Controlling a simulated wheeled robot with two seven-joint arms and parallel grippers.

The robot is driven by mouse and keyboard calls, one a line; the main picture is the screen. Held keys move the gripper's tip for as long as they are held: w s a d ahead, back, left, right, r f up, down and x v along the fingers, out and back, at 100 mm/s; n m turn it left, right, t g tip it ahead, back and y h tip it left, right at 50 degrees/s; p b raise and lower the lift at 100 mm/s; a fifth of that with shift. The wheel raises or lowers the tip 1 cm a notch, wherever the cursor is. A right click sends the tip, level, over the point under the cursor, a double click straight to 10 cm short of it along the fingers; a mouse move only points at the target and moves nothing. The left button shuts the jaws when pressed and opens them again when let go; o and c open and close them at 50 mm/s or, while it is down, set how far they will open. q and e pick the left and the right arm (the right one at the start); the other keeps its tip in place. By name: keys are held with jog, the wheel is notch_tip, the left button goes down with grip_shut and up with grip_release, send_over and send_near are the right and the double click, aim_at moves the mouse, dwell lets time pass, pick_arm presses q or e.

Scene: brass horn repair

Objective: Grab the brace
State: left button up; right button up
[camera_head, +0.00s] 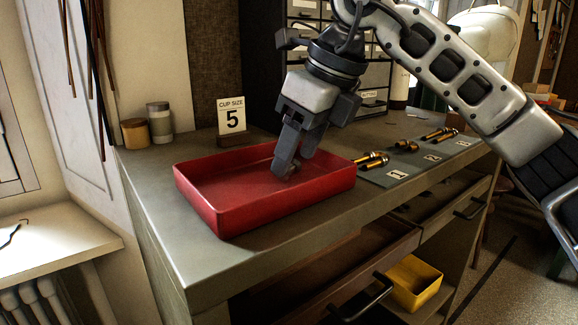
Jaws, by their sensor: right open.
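My right gripper (286,168) reaches down into the red tray (225,221) on the workbench. Its fingers are open, and their tips are low, near the tray floor. I see nothing clearly held between them. The tray floor behind and under the fingers is partly hidden. Small brass parts lie in groups on a grey mat (386,178) right of the tray: one group (373,160) by card 1, one (407,146) by card 2, and one (440,134) by card 3. I cannot tell which piece is the brace. My left gripper is not in view.
A "CUP SIZE 5" card (231,117) stands behind the tray, with two jars (159,122) to its left. A drawer cabinet (375,75) is behind my arm. Below the bench, a drawer (330,270) is open near a yellow bin (413,283). The bench's front left is clear.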

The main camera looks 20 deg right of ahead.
jog(key=shift+w+a+f, duration=0.15)
jog(key=shift+w+f, duration=0.05)
jog(key=shift+f, duration=0.45)
jog(key=c, duration=1)
jog(key=shift+c, duration=0.2)
jog(key=shift+r, duration=0.15)
